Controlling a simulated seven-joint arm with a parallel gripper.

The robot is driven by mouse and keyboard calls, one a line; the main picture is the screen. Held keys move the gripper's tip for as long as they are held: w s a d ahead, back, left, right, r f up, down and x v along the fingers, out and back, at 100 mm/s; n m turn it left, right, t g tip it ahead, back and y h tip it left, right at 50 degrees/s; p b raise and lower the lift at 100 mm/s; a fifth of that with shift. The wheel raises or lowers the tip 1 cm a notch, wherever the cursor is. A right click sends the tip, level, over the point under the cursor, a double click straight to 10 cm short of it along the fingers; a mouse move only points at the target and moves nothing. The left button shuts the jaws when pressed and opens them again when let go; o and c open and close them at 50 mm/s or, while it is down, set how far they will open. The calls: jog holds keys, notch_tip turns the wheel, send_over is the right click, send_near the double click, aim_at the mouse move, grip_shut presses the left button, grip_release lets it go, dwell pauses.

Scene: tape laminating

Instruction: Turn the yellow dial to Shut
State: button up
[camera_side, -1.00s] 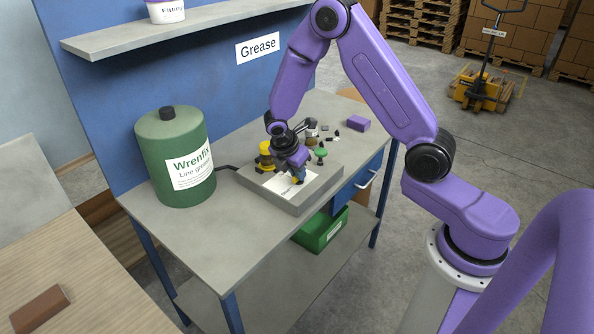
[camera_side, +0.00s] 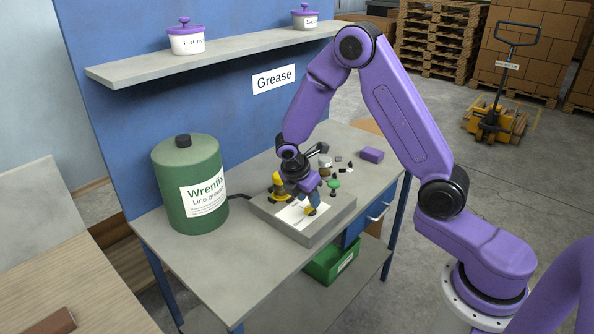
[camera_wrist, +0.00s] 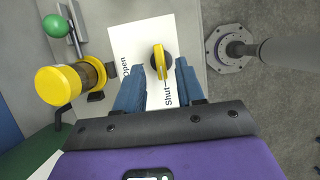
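The yellow dial (camera_wrist: 160,62) sits on a white label (camera_wrist: 125,40) in the wrist view. Its raised ridge runs roughly up and down the picture, and the lower end lies near the printed word "Shut". The word "Open" is printed to the left. My gripper (camera_wrist: 159,78) has its two blue fingers apart, one on each side of the dial's lower part, with gaps visible. I cannot tell their height over the dial. In the side view the dial (camera_side: 311,211) shows beside the fingertips of my gripper (camera_side: 309,201), above the grey plate (camera_side: 316,231).
A yellow-capped fitting (camera_wrist: 58,85) and a green ball lever (camera_wrist: 55,25) stand left of the dial in the wrist view. The green grease tank (camera_side: 190,190) and purple block (camera_side: 371,155) are on the bench.

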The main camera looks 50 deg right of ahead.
jog(key=v, duration=1.5)
jog(key=shift+a+f, duration=0.1)
jog(key=s+a+m+y, duration=0.2)
jog(key=s, duration=1.2)
jog(key=s+a+m+y, duration=0.2)
jog(key=s+m, duration=0.1)
jog(key=s, duration=1.2)
jog(key=shift+y, duration=0.4)
